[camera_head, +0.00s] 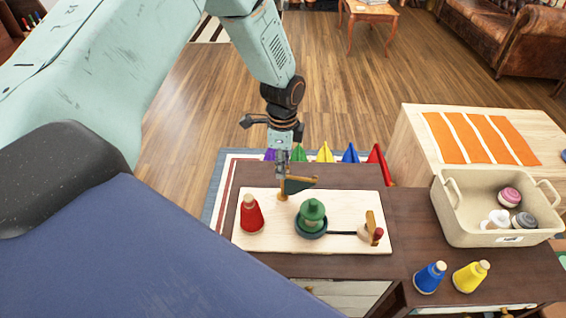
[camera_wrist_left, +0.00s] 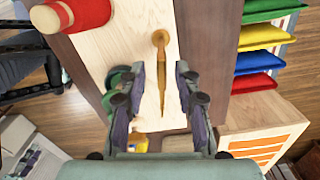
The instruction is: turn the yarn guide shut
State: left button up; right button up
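A light wooden board (camera_head: 268,240) lies on the dark table. On its far edge is the yarn guide (camera_head: 283,192), a wooden pivot with a tapered arm. In the left wrist view the guide's arm (camera_wrist_left: 162,75) points toward my gripper. My left gripper (camera_head: 290,180) is low over the guide. Its fingers (camera_wrist_left: 160,92) are open on both sides of the arm, with gaps visible. A red spool (camera_head: 251,216) stands left on the board. A green spool (camera_head: 313,211) sits on a dark round base at the middle. My right gripper is not in view.
An upright wooden piece with a red knob (camera_head: 378,234) stands at the board's right end. Blue (camera_head: 430,278) and yellow (camera_head: 470,277) spools stand to the right. A cream bin (camera_head: 470,230) holds several yarn balls.

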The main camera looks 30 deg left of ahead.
pick_arm(q)
jog(key=shift+w, duration=0.1)
jog(key=shift+a+f, duration=0.1)
jog(key=shift+c, duration=1.4)
grip_shut()
